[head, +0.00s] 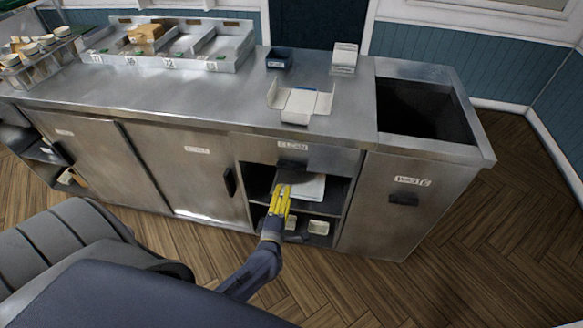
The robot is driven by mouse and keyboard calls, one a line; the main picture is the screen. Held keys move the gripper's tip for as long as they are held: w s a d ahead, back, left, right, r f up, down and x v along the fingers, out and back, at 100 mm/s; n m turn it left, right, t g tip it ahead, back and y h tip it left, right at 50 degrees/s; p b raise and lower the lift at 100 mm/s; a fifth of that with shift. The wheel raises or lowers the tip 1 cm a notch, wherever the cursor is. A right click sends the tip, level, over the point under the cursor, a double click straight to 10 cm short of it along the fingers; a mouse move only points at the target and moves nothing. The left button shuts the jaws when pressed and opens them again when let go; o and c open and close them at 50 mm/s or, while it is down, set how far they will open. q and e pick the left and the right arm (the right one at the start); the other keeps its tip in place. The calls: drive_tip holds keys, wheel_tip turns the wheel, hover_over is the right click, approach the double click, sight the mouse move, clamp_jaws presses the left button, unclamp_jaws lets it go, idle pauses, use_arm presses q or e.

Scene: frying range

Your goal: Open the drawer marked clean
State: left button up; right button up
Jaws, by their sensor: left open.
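The drawer marked clean (325,158) is a steel front under the counter's edge, right of the middle. Its label reads CLEAN, and its front looks flush with the cabinet, so it appears closed. A dark handle (292,164) sits on its lower part. My left gripper (281,190), with yellow fingers, is open. In the picture its fingertips lie just below the handle, in front of the open shelves, apart from the handle as far as I can tell. My right gripper is not in view.
Open shelves under the drawer hold a white flat item (312,186) and small containers (318,227). A waste cabinet (390,225) stands to the right, with an open bin well (425,110) above. An open white box (300,103) and a dark blue container (280,58) sit on the counter.

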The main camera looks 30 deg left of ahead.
sight(291, 170)
use_arm(q)
drive_tip(key=x, duration=1.2)
drive_tip(key=shift+w+a, duration=0.1)
drive_tip(key=shift+w, duration=0.2)
drive_tip(key=shift+c, duration=0.3)
clamp_jaws()
